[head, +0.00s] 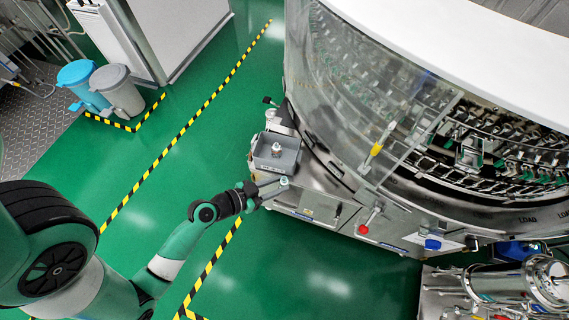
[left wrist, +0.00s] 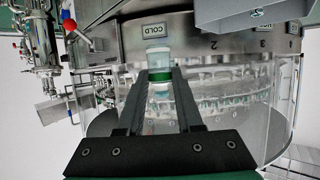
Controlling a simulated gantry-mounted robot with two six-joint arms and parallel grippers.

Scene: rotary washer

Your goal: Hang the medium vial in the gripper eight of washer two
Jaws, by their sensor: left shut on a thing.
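My left gripper (head: 273,189) is shut on a small vial (head: 284,182), beside the outer wall of the round washer (head: 380,200). In the left wrist view, the two dark fingers (left wrist: 160,76) pinch the vial (left wrist: 158,58), which has a clear body and a green band. The washer also shows there (left wrist: 215,38), behind the vial, with its ring of metal clamps seen through a clear panel. In the head view the washer's clamps (head: 485,155) are several and small; their numbers are not readable. My right gripper is not in view.
A grey tray (head: 263,165) on the washer's side holds another small vial (head: 277,147), just above my left gripper. A clear guard (head: 365,85) with a yellow handle covers part of the washer. Steel piping (head: 510,285) stands at lower right. Green floor (head: 330,280) is open.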

